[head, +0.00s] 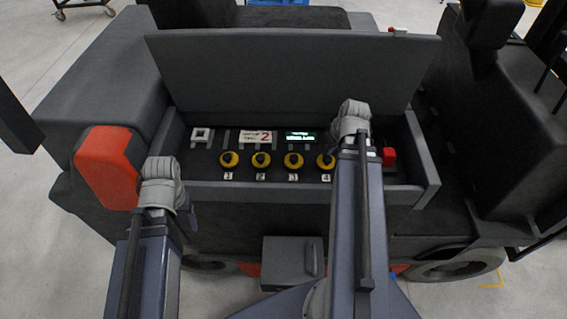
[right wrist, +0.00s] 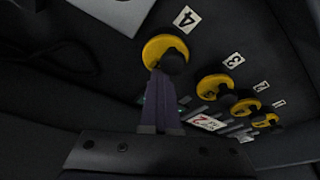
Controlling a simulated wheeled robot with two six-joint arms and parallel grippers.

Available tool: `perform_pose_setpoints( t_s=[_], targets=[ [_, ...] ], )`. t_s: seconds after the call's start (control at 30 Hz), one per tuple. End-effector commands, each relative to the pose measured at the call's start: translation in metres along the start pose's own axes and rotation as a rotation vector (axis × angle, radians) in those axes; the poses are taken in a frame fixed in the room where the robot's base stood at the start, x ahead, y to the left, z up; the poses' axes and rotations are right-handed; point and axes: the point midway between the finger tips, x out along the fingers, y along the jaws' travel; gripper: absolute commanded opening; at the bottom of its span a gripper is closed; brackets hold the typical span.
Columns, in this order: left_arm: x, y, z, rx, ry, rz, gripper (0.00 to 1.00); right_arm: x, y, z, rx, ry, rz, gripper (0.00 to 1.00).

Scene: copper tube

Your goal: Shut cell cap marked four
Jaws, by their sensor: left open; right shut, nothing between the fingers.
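The cell cap marked four (head: 325,161) is a yellow round piece with a dark round part, at the right end of a row. It shows larger in the right wrist view (right wrist: 157,47), beside its white 4 label (right wrist: 186,18). My right gripper (right wrist: 166,78) is shut and empty, its fingertips at or just in front of the cap's dark part; I cannot tell whether they touch. In the head view its fingers are hidden behind my right wrist. My left gripper (head: 160,182) is open, at the lower left in front of the box; its fingers are barely visible there.
Yellow caps one (head: 229,160), two (head: 261,160) and three (head: 293,160) lie left of cap four. Behind them are a lit green display (head: 300,136) and a card marked 2 (head: 257,137). The raised grey lid (head: 290,70) stands behind.

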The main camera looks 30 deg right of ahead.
Motion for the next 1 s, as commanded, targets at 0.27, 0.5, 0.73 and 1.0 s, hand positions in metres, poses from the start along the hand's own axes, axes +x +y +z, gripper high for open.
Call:
perform_pose_setpoints(
  t_s=[0.27,0.5,0.73,1.0],
  targets=[
    [-0.001,0.000,0.000,0.000,0.000,0.000,0.64,-0.002,-0.007,0.008,-0.001,-0.015,-0.011,0.00],
    [-0.003,0.000,0.000,0.005,0.000,-0.001,0.64,-0.004,-0.007,0.008,-0.001,-0.015,-0.011,0.00],
    [-0.019,-0.002,0.001,0.003,0.000,-0.001,0.64,-0.020,-0.006,0.003,-0.001,-0.016,-0.010,0.00],
    [-0.039,-0.004,0.002,-0.001,0.000,0.000,0.64,-0.039,-0.004,-0.006,0.000,-0.013,-0.009,0.00]
  ],
)
